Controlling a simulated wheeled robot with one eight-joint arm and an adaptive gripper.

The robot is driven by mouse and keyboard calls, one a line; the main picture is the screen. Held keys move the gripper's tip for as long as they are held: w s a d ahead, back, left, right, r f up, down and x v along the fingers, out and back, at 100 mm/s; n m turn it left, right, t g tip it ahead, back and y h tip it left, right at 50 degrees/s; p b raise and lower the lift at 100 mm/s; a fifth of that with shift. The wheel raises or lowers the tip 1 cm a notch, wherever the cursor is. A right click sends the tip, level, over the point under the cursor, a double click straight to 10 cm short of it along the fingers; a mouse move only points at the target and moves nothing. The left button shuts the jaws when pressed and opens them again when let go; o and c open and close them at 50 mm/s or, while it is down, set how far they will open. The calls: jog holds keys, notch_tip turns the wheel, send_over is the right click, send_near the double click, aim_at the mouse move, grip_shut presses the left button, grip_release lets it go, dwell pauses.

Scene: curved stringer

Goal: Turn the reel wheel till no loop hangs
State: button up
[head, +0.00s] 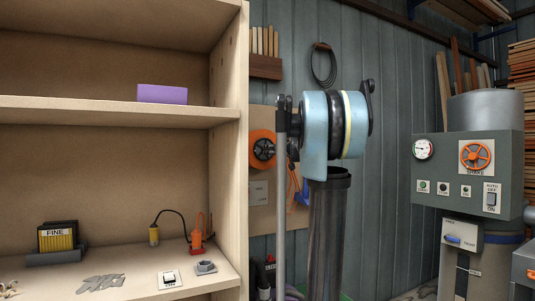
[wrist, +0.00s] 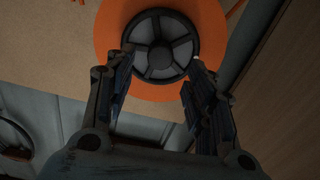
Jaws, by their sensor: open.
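The orange reel wheel (head: 262,149) is mounted upright on a tan board, just right of the shelf unit. Its right part is hidden behind my arm in the head view. In the wrist view its orange disc (wrist: 115,30) and dark spoked hub (wrist: 160,45) fill the upper middle. My gripper (wrist: 161,62) is open, with one finger at each lower side of the hub. I cannot tell whether the fingers touch it. Orange cord (head: 293,185) hangs in a loop below and right of the reel, partly behind my arm. Bits of orange cord also show at the wrist view's top edge.
The wooden shelf unit (head: 245,120) stands close to the left of the reel. A labelled grey plate (head: 259,192) is on the board below it. A grey control box with an orange handwheel (head: 476,155) stands at right.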

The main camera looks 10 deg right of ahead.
jog(key=shift+x, duration=2.9)
jog(key=c, duration=1.1)
